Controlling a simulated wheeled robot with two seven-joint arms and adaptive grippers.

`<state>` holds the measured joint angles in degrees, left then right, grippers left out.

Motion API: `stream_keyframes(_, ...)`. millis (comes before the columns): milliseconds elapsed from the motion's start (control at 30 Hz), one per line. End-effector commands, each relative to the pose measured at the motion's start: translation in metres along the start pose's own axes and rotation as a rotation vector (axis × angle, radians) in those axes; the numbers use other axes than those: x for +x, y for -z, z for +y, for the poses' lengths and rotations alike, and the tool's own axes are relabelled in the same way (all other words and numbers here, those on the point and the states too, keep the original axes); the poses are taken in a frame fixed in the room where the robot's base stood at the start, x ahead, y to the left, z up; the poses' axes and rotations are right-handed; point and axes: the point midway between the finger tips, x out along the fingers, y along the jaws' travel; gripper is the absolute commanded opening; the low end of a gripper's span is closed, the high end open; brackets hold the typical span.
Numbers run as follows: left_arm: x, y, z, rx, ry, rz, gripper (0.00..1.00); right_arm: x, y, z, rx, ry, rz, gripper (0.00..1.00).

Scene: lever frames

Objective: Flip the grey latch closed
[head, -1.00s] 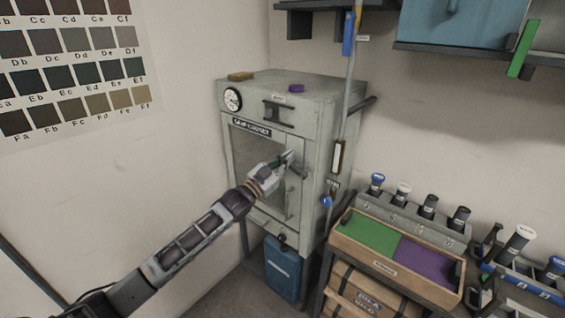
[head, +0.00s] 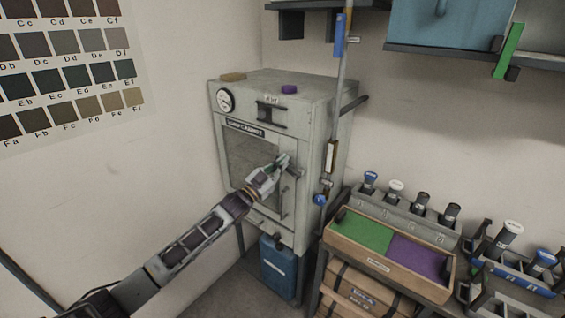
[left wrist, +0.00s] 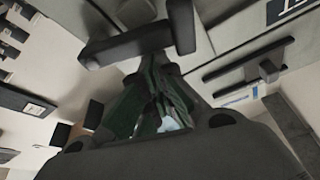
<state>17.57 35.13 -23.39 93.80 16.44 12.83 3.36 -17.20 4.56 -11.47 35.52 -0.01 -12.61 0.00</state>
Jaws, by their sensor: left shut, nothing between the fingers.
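A grey latch bar (head: 295,171) sits on the right side of the grey cabinet's front (head: 300,118), near the door edge. My left gripper (head: 281,162) is shut and empty, at the latch and just left of the bar. In the left wrist view the closed fingers (left wrist: 158,85) point toward a dark grey bar (left wrist: 135,45), which looks like the latch. Whether they touch it I cannot tell. The gripper partly hides the latch area in the head view. My right gripper is not in view.
A vertical pole (head: 336,125) stands at the cabinet's right side. A wooden tray with green and purple sections (head: 371,262) is at lower right. A blue canister (head: 278,268) stands below the cabinet.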

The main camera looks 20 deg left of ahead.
Motion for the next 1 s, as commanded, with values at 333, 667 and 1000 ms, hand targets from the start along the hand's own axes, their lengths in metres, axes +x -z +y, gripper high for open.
stream_keyframes(333,-0.001,-0.002,0.000,-0.031,0.010,-0.001,0.00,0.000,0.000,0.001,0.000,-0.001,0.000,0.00)
stream_keyframes(667,-0.005,-0.015,-0.006,-0.240,0.085,-0.001,0.00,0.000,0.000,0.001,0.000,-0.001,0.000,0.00)
stream_keyframes(1000,-0.007,-0.021,-0.008,-0.345,0.121,0.000,0.00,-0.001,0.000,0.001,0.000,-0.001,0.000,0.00)
